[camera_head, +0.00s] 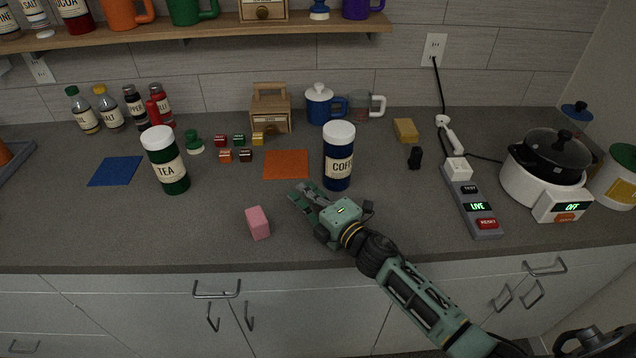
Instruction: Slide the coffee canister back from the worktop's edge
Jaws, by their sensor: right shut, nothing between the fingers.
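The coffee canister (338,157), dark blue with a white lid and a cream label, stands upright on the grey worktop (215,228). It is well behind the worktop's front edge and just right of an orange mat. My right gripper (300,191) reaches in from the lower right. Its fingers are shut and empty, in front of the canister and to its left, pointing left. I cannot tell whether the gripper's body touches the canister's base. My left gripper is not in view.
A pink block (258,223) lies near the front, left of my right gripper. A tea canister (166,160) stands at the left. The orange mat (286,165) is bare. A power strip (470,203) and a cooker (545,178) are at the right. A blue mug (319,106) is behind.

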